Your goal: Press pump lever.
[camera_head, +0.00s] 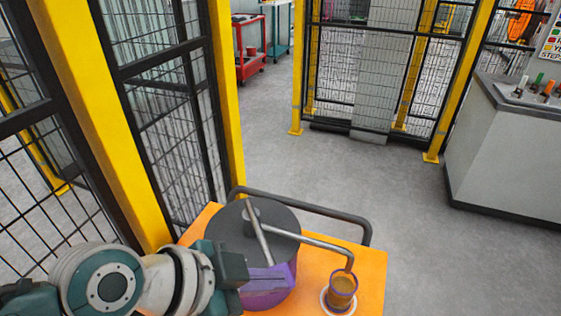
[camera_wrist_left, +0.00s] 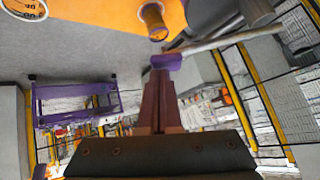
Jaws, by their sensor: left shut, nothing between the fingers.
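The pump (camera_head: 258,218) is a drum with a dark round lid and a purple lower body on an orange cart top. Its grey lever (camera_head: 258,238) runs from the lid's centre toward my left gripper (camera_head: 285,277). In the left wrist view the lever (camera_wrist_left: 225,39) ends in a purple grip (camera_wrist_left: 165,62). My left gripper's fingers (camera_wrist_left: 158,82) are shut and empty, their tips at that grip; I cannot tell whether they touch. A bent spout pipe (camera_head: 325,246) reaches over a small cup (camera_head: 342,292) with brownish contents. My right gripper is not in view.
The orange cart top (camera_head: 369,268) has a dark handrail (camera_head: 310,207) along its far side. A yellow-framed mesh fence (camera_head: 165,120) stands close on the left. A grey console (camera_head: 505,145) is at right. The grey floor (camera_head: 330,170) between is clear.

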